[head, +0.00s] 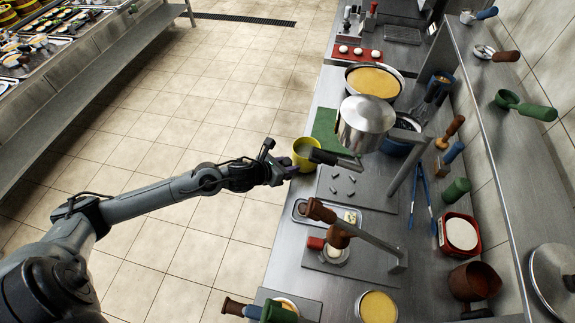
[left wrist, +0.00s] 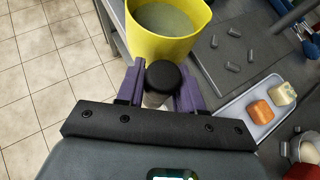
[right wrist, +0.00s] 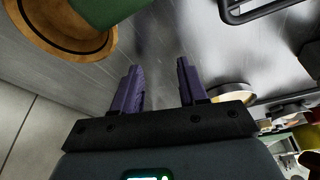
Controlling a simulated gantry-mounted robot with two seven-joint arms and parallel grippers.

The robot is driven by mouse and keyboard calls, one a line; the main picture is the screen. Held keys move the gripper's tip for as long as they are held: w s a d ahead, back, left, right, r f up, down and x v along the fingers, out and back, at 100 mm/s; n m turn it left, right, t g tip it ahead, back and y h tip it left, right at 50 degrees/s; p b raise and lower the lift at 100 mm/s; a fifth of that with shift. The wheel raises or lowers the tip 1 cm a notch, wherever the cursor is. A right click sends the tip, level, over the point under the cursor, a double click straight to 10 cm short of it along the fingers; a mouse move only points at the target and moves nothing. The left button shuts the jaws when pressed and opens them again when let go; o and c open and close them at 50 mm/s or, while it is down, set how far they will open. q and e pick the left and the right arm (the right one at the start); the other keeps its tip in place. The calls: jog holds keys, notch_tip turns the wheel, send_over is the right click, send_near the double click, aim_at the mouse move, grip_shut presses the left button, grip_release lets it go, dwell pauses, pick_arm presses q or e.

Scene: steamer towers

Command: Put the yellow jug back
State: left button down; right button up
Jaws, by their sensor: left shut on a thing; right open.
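The yellow jug (head: 298,160) is at the left edge of the counter, beside a green board, with a murky greenish content inside. It also shows at the top of the left wrist view (left wrist: 165,46). My left gripper (head: 282,170) is shut on the jug's handle, whose black round end (left wrist: 163,77) shows between the purple fingers. The jug looks roughly upright; I cannot tell if its base touches the counter. My right gripper (right wrist: 158,88) is open and empty in the right wrist view, above a metal surface; it is not seen in the head view.
The green board (head: 326,130) lies behind the jug. Several small grey pieces lie on a grey plate (head: 361,190). A tray (left wrist: 251,110) holds food pieces. A green object (right wrist: 97,12) is near my right gripper.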

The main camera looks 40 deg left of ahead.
pick_arm(q)
jog(key=shift+f+b, duration=0.4)
jog(key=shift+b, duration=0.1)
pick_arm(e)
jog(key=shift+d+f, duration=0.15)
jog(key=shift+f, duration=0.35)
pick_arm(q)
jog(key=c, duration=0.6)
grip_release()
jog(key=shift+c, duration=0.2)
jog(key=shift+f, duration=0.2)
jog(key=shift+r, duration=0.2)
